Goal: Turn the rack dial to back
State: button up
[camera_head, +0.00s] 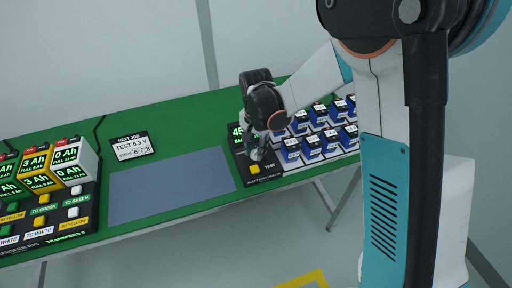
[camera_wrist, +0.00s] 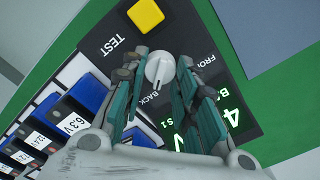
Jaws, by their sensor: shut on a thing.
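The rack dial (camera_wrist: 159,66) is a round, light grey knob on the black panel (camera_wrist: 205,30) of the battery rack. My gripper (camera_wrist: 157,73) has one finger on each side of the dial and is shut on it. The dial's small dark mark seems to point toward the BACK label (camera_wrist: 151,99). The FRONT label (camera_wrist: 209,58) is partly hidden by a finger. In the head view my gripper (camera_head: 257,150) reaches down onto the panel from above, and the dial is hidden there.
A yellow TEST button (camera_wrist: 146,15) is close beside the dial; it also shows in the head view (camera_head: 254,169). A grey-blue mat (camera_head: 172,186) lies empty to the left. A job card (camera_head: 132,146) stands behind it.

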aim_at(256, 150)
dwell(0.4)
jog(key=o, duration=1.1)
jog(key=shift+r, duration=0.1)
notch_tip(256, 150, up, 12)
jog(key=shift+f, duration=0.1)
